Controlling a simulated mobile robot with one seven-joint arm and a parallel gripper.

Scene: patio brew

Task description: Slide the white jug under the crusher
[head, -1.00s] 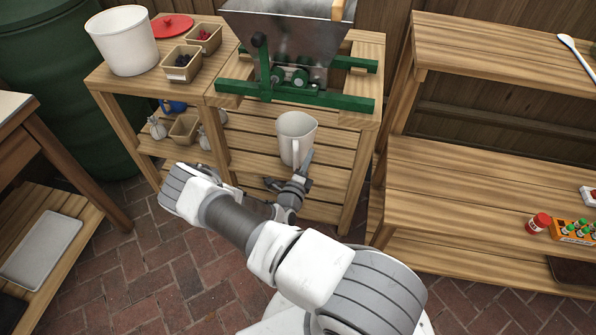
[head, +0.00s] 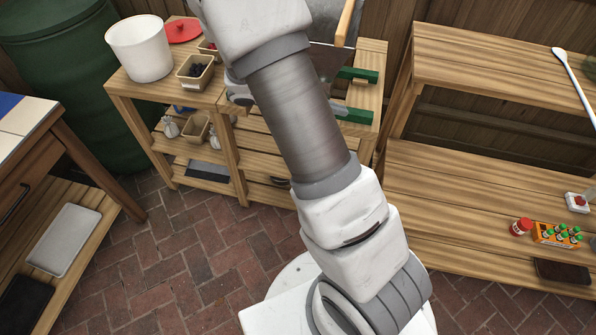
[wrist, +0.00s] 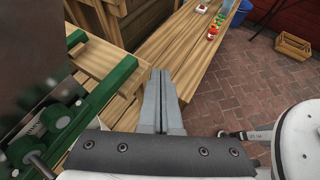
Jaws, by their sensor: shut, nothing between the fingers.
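My gripper (wrist: 160,76) is shut and empty; its two fingers lie together in the middle of the wrist view. The crusher's green frame (wrist: 92,108) is close on the left of the fingers there. In the head view my arm covers much of the crusher, leaving part of its metal hopper (head: 328,62) and the ends of its green bars (head: 356,115) in sight on the wooden stand. The white jug shows in neither current view; my arm blocks the part of the lower shelf where it stood in the earlier head view.
A white bucket (head: 139,50), a red lid (head: 182,30) and a berry tray (head: 196,72) are on the stand's top left. A right-hand shelf unit (head: 440,170) holds a red-capped jar (head: 521,226) and an orange bottle pack (head: 557,236). Brick floor in front is clear.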

